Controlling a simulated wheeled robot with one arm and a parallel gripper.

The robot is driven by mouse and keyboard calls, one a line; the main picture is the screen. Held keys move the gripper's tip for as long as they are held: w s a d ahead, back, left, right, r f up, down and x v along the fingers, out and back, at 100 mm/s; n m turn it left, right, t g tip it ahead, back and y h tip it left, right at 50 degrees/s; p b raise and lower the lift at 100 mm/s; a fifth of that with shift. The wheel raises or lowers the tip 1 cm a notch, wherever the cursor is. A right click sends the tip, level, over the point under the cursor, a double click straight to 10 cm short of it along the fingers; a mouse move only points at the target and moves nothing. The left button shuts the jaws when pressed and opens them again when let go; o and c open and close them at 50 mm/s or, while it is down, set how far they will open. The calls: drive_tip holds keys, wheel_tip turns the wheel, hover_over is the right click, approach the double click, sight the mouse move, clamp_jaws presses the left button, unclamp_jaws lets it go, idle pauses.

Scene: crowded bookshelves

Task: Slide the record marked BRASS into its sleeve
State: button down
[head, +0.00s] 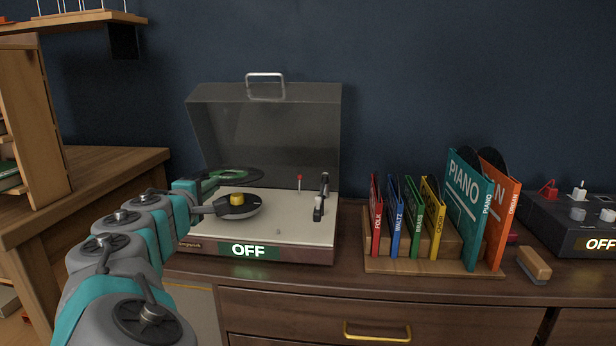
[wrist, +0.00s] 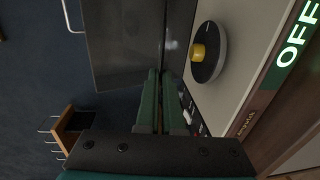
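A dark record with a green label (head: 232,174) hangs above the record player, roughly level; its label lettering is too small to read. My gripper (head: 203,184) is at the record's left edge, and appears shut on it. In the wrist view the fingers of my gripper (wrist: 165,75) are close together with a thin dark edge between them. The green sleeve (head: 414,222), whose spine seems to read BRASS, stands upright in the wooden rack (head: 390,267), between the blue WALTZ sleeve (head: 395,220) and a yellow sleeve (head: 433,220).
The record player (head: 265,222) has its lid (head: 265,130) raised, a bare platter (head: 238,207) with a yellow centre, and an OFF sign. Tall PIANO (head: 468,205) and orange (head: 498,215) sleeves hold records at the rack's right. A brush (head: 534,265) and a second device (head: 580,225) stand beyond.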

drive_tip(key=shift+w+d+f, duration=0.1)
drive_tip(key=shift+w+f, duration=0.15)
drive_tip(key=shift+w, duration=0.35)
drive_tip(key=shift+w+f, duration=0.2)
drive_tip(key=shift+w, duration=0.45)
drive_tip(key=shift+w+d+f, duration=0.1)
drive_tip(key=shift+w+f, duration=0.15)
drive_tip(key=shift+w, duration=0.35)
